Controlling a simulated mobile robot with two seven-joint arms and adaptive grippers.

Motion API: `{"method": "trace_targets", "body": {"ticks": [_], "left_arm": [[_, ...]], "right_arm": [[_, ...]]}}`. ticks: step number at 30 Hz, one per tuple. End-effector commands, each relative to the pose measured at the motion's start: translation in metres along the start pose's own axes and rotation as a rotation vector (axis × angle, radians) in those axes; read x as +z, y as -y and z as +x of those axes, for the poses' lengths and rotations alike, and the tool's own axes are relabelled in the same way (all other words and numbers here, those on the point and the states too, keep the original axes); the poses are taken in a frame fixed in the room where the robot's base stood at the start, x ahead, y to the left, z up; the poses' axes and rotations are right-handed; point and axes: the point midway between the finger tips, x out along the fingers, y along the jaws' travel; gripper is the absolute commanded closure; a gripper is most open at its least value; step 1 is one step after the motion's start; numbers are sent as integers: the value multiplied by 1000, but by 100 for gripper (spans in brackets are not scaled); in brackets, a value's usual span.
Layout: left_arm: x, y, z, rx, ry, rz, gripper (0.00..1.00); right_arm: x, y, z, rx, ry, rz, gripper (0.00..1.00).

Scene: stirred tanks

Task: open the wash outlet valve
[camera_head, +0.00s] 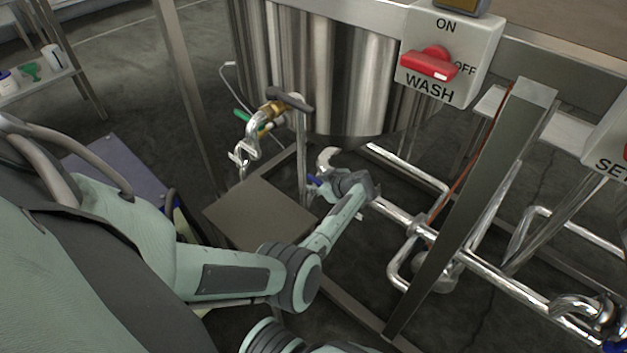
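The wash tank (330,75) is a shiny steel cylinder at the top middle. A small blue part (314,182), which looks like a valve handle, shows low under the tank, beside a bright pipe bend (327,158). The outlet valve's body is mostly hidden behind my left gripper. My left gripper (348,184) is at the end of the arm from the left, right beside the blue part. Its fingers are too small and covered to tell whether they are open or touch it. My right gripper is out of view; only a piece of arm shows at the bottom.
The red WASH switch (430,65) is on a grey box at the top. A brass-and-steel tap (262,115) with a dark lever stands left of my gripper, above a flat grey plate (262,213). A slanted steel post (470,210) and pipes (405,217) stand to the right.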

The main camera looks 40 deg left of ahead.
Motion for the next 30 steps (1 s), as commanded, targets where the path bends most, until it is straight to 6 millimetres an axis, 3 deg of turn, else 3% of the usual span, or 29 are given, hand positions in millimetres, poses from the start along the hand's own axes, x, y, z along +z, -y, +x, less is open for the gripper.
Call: {"method": "trace_targets", "body": {"ticks": [11, 22, 30], "left_arm": [[-11, -2, -7, -1, -3, -3, 78], [-60, -16, -52, 3, -2, -5, 78], [-76, -22, -66, 5, -4, -1, 78]], "right_arm": [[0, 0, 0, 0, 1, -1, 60], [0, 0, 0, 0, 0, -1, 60], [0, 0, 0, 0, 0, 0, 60]]}}
